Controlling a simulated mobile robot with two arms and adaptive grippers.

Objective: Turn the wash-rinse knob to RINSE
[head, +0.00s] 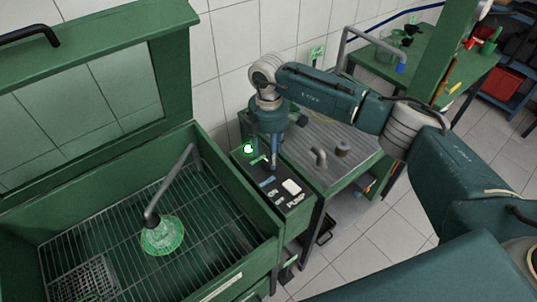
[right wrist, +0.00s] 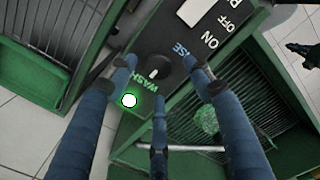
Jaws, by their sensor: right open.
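The wash-rinse knob (right wrist: 155,66) is a black round knob with a white mark, on the dark control panel (right wrist: 130,35). Its white mark lies on the side towards the green WASH label (right wrist: 147,82). The blue RINSE label (right wrist: 181,50), partly covered by a finger, is on the other side. My right gripper (right wrist: 160,76) is open, its blue fingers spread around the knob; I cannot tell whether they touch it. In the head view my right gripper (head: 270,158) points down over the panel and hides the knob. My left gripper is not in view.
A lit green lamp (head: 249,149) sits beside the gripper. A white PUMP switch (head: 291,187) is on the same panel. The green wash basin (head: 215,262) with a wire grate and spout is on the left. A ribbed metal bench (head: 340,160) is behind.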

